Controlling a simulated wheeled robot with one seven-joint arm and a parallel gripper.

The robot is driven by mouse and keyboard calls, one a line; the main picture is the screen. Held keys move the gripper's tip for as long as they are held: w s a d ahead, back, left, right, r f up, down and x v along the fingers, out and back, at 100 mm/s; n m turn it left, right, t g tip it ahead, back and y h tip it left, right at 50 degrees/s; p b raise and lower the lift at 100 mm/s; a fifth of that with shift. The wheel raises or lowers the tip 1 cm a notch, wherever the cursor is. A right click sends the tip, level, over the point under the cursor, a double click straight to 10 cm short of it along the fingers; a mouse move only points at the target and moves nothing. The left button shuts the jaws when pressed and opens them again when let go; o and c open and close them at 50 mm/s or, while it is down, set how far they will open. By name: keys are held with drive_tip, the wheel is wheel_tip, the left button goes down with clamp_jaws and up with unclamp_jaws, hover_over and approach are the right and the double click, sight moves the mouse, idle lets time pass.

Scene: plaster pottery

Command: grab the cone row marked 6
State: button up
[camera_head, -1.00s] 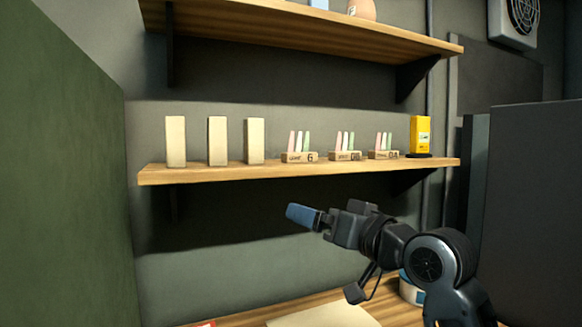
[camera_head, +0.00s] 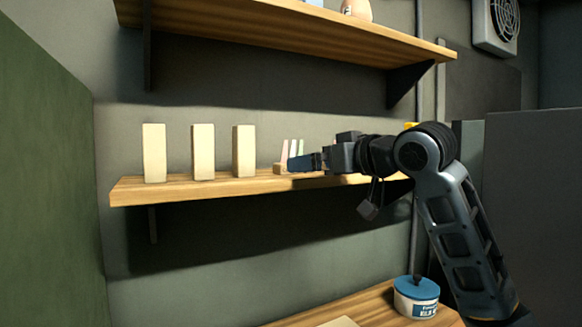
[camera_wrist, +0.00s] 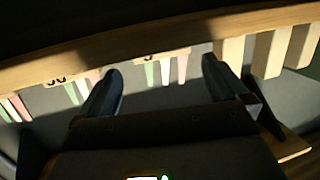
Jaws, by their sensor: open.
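The cone row marked 6 (camera_head: 281,168) stands on the middle wall shelf, just right of the pale blocks. It is a small tan base with thin pink, white and green cones. In the head view my gripper (camera_head: 303,162) overlaps its right part and hides the label. In the wrist view the cone row (camera_wrist: 165,72) appears inverted, between the two spread fingers of my gripper (camera_wrist: 162,66). The fingers are open and hold nothing. Whether they touch the row I cannot tell. A second cone row (camera_wrist: 70,88) lies outside the left finger.
Three pale upright blocks (camera_head: 203,152) stand on the shelf (camera_head: 220,187), left of the cone row. An upper shelf (camera_head: 290,42) is overhead. My arm hides most of the yellow package (camera_head: 410,126). A blue-lidded tub (camera_head: 416,297) sits on the worktop below.

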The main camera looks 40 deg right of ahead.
sight(300, 175)
drive_tip(key=w+p, duration=0.1)
drive_tip(key=w, duration=0.3)
drive_tip(key=shift+w+d, duration=0.15)
drive_tip(key=shift+w, duration=0.1)
drive_tip(key=shift+w+f, duration=0.1)
drive_tip(key=shift+w, duration=0.4)
drive_tip(key=c, duration=0.8)
